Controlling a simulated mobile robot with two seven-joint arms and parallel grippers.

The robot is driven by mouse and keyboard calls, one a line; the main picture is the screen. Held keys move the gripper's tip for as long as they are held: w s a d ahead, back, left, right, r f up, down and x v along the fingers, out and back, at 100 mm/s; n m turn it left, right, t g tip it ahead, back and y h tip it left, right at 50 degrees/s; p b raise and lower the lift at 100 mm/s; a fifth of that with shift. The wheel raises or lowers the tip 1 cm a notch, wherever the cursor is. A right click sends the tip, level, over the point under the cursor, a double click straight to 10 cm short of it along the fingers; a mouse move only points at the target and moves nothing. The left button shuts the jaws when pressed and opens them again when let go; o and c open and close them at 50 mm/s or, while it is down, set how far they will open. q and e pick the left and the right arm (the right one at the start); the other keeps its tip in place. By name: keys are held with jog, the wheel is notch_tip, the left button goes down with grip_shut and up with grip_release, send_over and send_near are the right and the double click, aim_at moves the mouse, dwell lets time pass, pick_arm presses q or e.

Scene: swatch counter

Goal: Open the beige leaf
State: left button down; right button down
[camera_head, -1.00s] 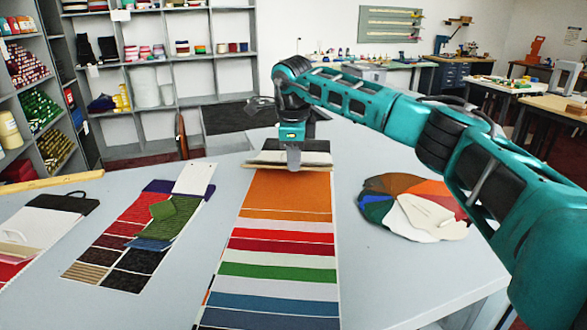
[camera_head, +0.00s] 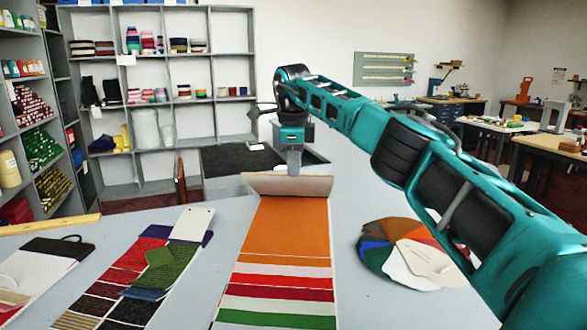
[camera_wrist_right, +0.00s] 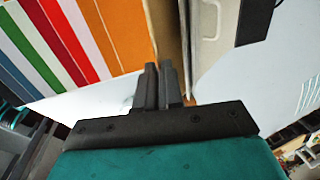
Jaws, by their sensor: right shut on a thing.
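The beige leaf (camera_head: 262,185) is a pale tan strip at the far end of a long striped swatch board (camera_head: 285,232). It stands tilted up from the board, with a slight curve. My right gripper (camera_head: 294,172) comes down from above at the leaf's far edge, near its middle, and is shut on it. In the right wrist view the two fingers (camera_wrist_right: 158,70) are close together at the tan leaf (camera_wrist_right: 163,28), beside the board's orange band. The fingers hide the gripped part of the edge. My left gripper is not in view.
A fan of coloured swatches (camera_head: 375,258) lies to the right, under my right arm. A striped swatch card (camera_head: 110,282) and a white sample with a black end (camera_head: 38,262) lie left. A wooden ruler (camera_head: 50,225) lies at the far left. Grey counter shows between them.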

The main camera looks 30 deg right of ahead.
jog(key=shift+d, duration=0.15)
jog(key=c, duration=1.2)
grip_release()
jog(key=shift+w+f, duration=0.1)
jog(key=shift+c, duration=0.2)
notch_tip(320, 180, up, 13)
jog(key=s+a, duration=0.1)
jog(key=s, duration=0.1)
jog(key=shift+a, duration=0.35)
jog(key=shift+s+f, duration=0.1)
jog(key=shift+f, duration=0.1)
